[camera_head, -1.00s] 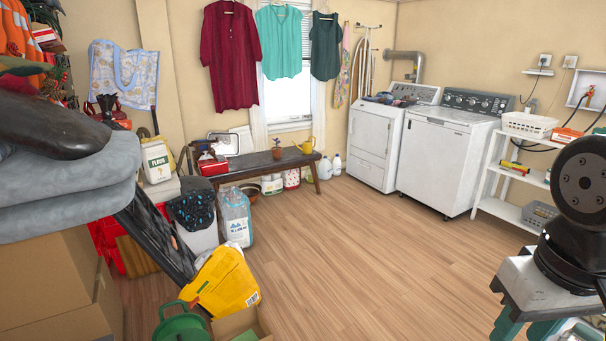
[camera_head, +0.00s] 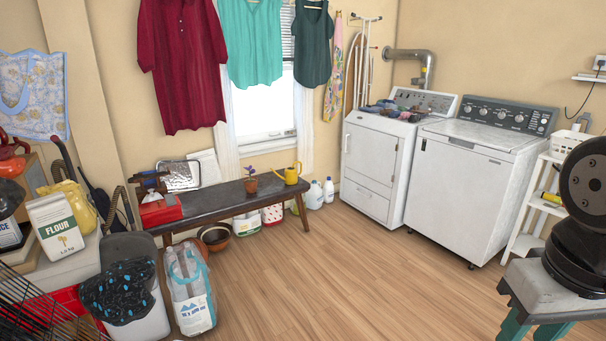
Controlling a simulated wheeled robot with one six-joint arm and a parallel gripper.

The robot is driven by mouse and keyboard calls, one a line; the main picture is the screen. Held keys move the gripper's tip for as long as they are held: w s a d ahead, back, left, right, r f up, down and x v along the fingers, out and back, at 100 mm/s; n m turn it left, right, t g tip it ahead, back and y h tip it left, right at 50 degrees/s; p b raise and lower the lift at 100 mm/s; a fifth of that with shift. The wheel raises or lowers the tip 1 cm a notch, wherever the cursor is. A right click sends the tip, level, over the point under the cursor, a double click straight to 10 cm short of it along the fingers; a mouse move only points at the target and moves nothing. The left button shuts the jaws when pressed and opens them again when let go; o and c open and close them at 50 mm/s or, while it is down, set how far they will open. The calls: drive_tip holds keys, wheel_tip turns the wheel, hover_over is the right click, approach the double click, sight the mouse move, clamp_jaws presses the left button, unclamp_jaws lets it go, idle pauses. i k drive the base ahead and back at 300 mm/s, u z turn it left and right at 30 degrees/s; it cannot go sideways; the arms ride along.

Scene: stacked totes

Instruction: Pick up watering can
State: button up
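The yellow watering can (camera_head: 291,174) stands upright on the right end of a dark wooden bench (camera_head: 220,205) under the window. A small potted plant (camera_head: 251,183) stands on the bench to its left. Part of my own arm shows at the right edge of the head view, well apart from the can. My gripper is not in view.
A white dryer (camera_head: 376,160) and a washer (camera_head: 470,180) stand along the back right. White jugs (camera_head: 314,194) sit on the floor beside the bench. A water pack (camera_head: 190,290) and a lidded bin (camera_head: 125,280) stand at the left front. The wooden floor (camera_head: 340,280) in the middle is clear.

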sight(290, 177)
drive_tip(key=i, duration=5.5)
drive_tip(key=u, duration=0.05)
